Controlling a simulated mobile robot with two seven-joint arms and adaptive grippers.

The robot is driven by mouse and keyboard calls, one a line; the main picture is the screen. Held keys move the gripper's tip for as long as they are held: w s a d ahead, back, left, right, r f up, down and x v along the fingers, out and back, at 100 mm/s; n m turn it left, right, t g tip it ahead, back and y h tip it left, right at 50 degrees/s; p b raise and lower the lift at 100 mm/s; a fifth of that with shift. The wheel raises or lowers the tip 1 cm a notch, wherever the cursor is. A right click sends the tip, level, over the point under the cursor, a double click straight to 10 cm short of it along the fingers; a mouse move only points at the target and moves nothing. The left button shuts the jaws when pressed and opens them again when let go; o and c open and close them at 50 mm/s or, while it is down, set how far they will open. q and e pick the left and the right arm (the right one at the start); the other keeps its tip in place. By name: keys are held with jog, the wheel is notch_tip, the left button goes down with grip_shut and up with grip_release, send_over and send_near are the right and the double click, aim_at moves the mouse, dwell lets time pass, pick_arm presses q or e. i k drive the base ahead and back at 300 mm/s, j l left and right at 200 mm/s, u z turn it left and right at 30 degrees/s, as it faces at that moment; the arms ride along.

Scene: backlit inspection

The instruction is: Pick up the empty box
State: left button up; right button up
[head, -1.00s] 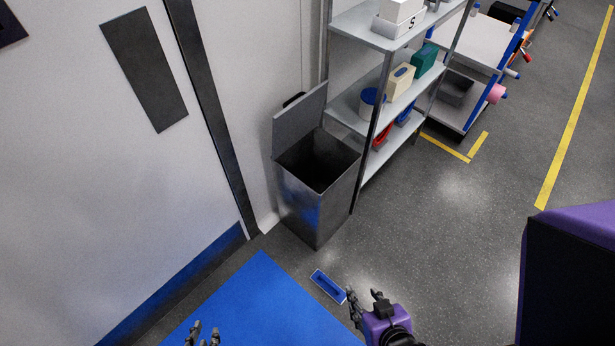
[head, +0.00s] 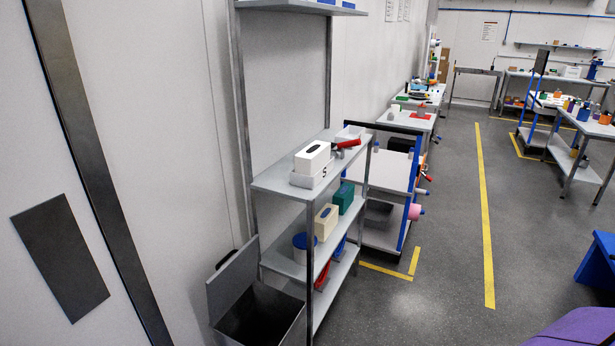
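Several boxes stand on the grey metal shelf unit (head: 285,182). A cream box (head: 326,222) with a blue patch on top and a green box (head: 344,197) with a dark top opening stand on the shelf below. I cannot tell which box is empty. Neither of my grippers is in view.
An open metal bin (head: 262,316) with its lid raised stands against the wall, left of the shelf unit. A trolley (head: 386,172) with blue posts is behind the shelf.

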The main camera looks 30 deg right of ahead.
aim_at(313, 158)
jog(key=l+z, duration=0.15)
jog(key=l, duration=1.4)
jog(key=i+l, duration=0.1)
jog(key=l, duration=0.25)
jog(key=l+z, duration=0.1)
jog(key=l, duration=0.25)
jog(key=i+l+z, duration=0.1)
jog(key=l, duration=0.25)
jog(key=i+l+z, duration=0.15)
jog(key=i, duration=0.9)
